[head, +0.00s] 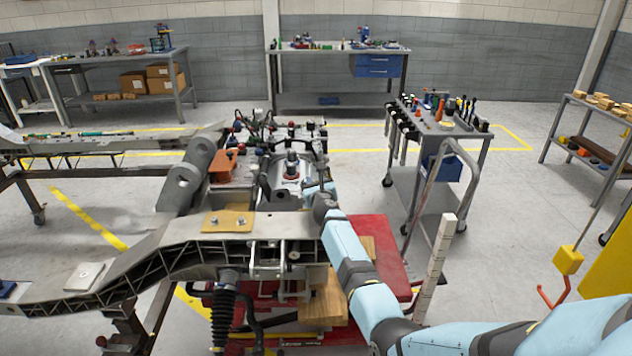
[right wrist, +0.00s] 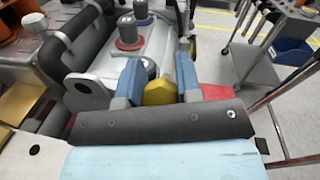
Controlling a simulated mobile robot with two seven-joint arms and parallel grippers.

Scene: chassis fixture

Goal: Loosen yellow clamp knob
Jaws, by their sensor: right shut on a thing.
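In the right wrist view the yellow clamp knob (right wrist: 158,93) sits between the two blue fingers of my right gripper (right wrist: 160,75), at the edge of a grey metal fixture. The fingers are closed against its sides. In the head view my right gripper (head: 318,190) reaches in from the lower right to the right side of the fixture (head: 291,180). The knob is hidden there by the gripper and wrist. My left gripper is in neither view.
The chassis frame (head: 190,238) spans the left and front. A red platform (head: 393,250) with wooden blocks lies under my right arm. A tool cart (head: 440,125) stands to the right. Workbenches line the back wall. Open floor lies between the cart and the right shelf (head: 590,125).

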